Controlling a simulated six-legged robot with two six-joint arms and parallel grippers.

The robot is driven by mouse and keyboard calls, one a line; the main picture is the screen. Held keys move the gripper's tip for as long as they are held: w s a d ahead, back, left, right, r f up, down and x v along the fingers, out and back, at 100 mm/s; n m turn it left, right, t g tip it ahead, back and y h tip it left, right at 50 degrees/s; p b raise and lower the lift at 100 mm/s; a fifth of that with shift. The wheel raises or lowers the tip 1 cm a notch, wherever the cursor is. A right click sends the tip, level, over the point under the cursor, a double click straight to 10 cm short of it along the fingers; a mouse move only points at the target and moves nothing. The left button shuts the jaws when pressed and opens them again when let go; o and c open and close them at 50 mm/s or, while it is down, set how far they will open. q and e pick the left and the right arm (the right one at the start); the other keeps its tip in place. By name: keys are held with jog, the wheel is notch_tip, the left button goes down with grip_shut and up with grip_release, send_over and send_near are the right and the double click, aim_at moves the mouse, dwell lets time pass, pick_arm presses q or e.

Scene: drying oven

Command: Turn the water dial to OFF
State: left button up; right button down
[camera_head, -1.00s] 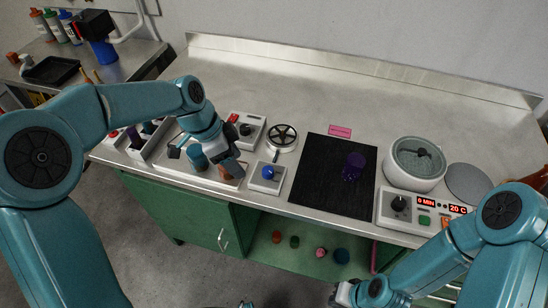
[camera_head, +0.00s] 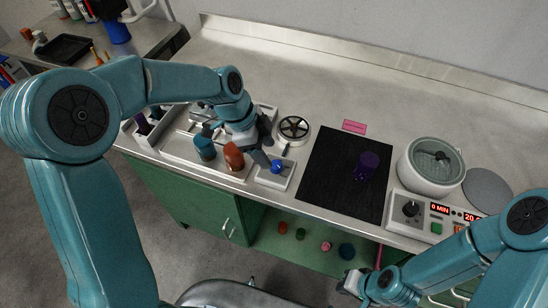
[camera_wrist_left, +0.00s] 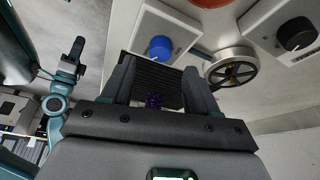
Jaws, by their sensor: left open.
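A blue dial (camera_head: 277,166) sits on a small white box (camera_head: 270,181) at the front of the counter, left of the black mat. The blue dial also shows in the left wrist view (camera_wrist_left: 159,48), with a pale mark on its face, just beyond the fingertips.
A round metal wheel (camera_head: 293,129) stands behind the dial box. Teal (camera_head: 204,148) and rust-coloured (camera_head: 233,156) objects stand in a white tray to its left. The black mat (camera_head: 330,180) lies to the right, with a purple object (camera_head: 367,165). A control box (camera_head: 408,207) is farther right.

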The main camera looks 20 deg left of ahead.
aim_at(276, 164)
pick_arm(q)
jog(key=x, duration=0.4)
jog(key=shift+d+f, duration=0.2)
jog(key=shift+w+f, duration=0.15)
jog(key=shift+f, duration=0.2)
jog(key=shift+d+f, duration=0.1)
jog(key=shift+d, duration=0.1)
jog(key=c, duration=1)
